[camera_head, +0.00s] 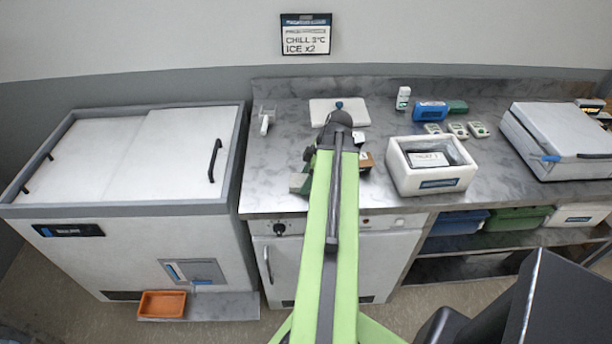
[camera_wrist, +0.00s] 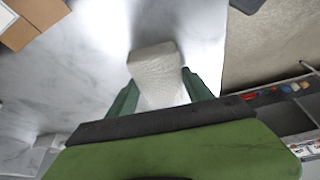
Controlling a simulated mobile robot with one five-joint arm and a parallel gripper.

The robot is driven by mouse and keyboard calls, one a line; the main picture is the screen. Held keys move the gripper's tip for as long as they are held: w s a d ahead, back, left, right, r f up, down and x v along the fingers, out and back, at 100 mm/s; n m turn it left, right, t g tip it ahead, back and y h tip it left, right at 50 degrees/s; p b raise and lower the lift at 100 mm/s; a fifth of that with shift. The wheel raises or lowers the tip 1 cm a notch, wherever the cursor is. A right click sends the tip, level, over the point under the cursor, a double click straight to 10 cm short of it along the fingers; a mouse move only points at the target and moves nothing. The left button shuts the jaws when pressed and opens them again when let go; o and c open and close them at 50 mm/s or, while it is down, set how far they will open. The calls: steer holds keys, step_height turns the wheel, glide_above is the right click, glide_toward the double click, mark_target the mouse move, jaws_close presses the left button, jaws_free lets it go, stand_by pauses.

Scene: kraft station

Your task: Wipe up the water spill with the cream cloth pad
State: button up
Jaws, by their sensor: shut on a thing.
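The cream cloth pad (camera_wrist: 157,70) is between the two dark green fingers of my gripper (camera_wrist: 160,92) in the wrist view. My gripper is shut on it, and the pad's far end sticks out past the fingertips over the grey marbled counter. I cannot tell whether the pad touches the counter. I cannot make out a clear edge of the water spill; bright glare lies on the counter around the pad in the wrist view.
A brown cardboard piece (camera_head: 366,161) lies right of my arm; a brown box (camera_wrist: 36,20) shows at the wrist view's upper left. An open white box (camera_head: 411,179) stands further right. A white lid (camera_head: 325,108) lies behind. A chest freezer (camera_head: 130,205) stands left.

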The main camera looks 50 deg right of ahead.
step_height(320, 180, up, 6)
steer(key=p, duration=0.6)
step_height(320, 180, up, 3)
steer(key=p, duration=0.3)
steer(key=shift+r, duration=0.1)
steer(key=shift+f, duration=0.2)
